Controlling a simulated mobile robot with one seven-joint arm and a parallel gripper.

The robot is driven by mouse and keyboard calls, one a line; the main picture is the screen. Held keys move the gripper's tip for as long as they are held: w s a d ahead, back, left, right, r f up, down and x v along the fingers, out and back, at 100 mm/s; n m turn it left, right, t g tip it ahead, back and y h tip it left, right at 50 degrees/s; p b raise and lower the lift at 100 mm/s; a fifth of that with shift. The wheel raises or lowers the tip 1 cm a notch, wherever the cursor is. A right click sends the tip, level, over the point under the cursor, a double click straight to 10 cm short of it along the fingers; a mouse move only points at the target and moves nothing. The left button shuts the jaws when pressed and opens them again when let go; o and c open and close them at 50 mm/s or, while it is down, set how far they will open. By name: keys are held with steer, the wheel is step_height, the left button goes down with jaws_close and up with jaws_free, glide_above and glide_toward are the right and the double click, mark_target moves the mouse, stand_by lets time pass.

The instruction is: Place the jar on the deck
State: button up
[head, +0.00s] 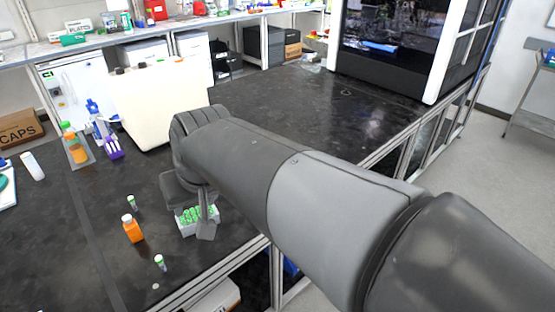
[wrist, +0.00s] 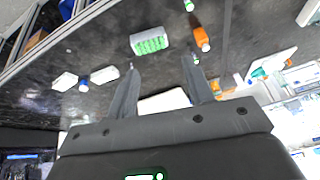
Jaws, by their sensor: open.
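No thing is clearly marked as the jar. The likeliest is an orange bottle with a white cap (head: 132,230), upright on the black bench left of my gripper. An orange container also shows in the wrist view (wrist: 202,38), beyond the right fingertip. A second orange container (head: 76,150) stands farther back at the left. I cannot tell for sure which surface is the deck; a large dark-fronted machine (head: 385,65) stands at the back right. My gripper (wrist: 164,64) is open and empty above the bench. In the head view my arm partly hides it.
A rack of green-capped tubes (head: 187,229) sits by my gripper and shows whole in the wrist view (wrist: 150,34). Small green-capped vials (head: 160,262) stand near the orange bottle. A big cream-coloured box (head: 160,100) stands behind. The bench's middle back (head: 290,90) is mostly clear.

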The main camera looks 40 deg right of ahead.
steer(key=w+d+f+m+g+h, duration=0.2)
steer(key=w+d+m, duration=0.5)
steer(key=w+d, duration=1.4)
steer(key=w+d+f+m, duration=0.1)
steer(key=w+d+f, duration=0.1)
steer(key=d+f, duration=0.5)
steer(key=w+d+f+m+g+h, duration=0.1)
steer(key=w+d+f+m, duration=0.1)
steer(key=d+f, duration=0.5)
steer(key=w+d+f+m, duration=0.1)
steer(key=w+d+f, duration=0.2)
steer(key=d+f, duration=0.4)
steer(key=shift+w+d+f+g, duration=0.15)
steer(key=shift+d+f+g, duration=0.05)
steer(key=shift+d, duration=0.8)
steer(key=shift+w+d+f+g, duration=0.15)
steer(key=shift+d+f+g, duration=0.05)
steer(key=shift+d, duration=0.75)
steer(key=shift+d+x, duration=0.2)
steer(key=shift+x, duration=1.3)
steer(key=shift+d+x, duration=0.25)
steer(key=shift+x, duration=1.2)
steer(key=shift+r, duration=0.1)
steer(key=shift+c, duration=0.5)
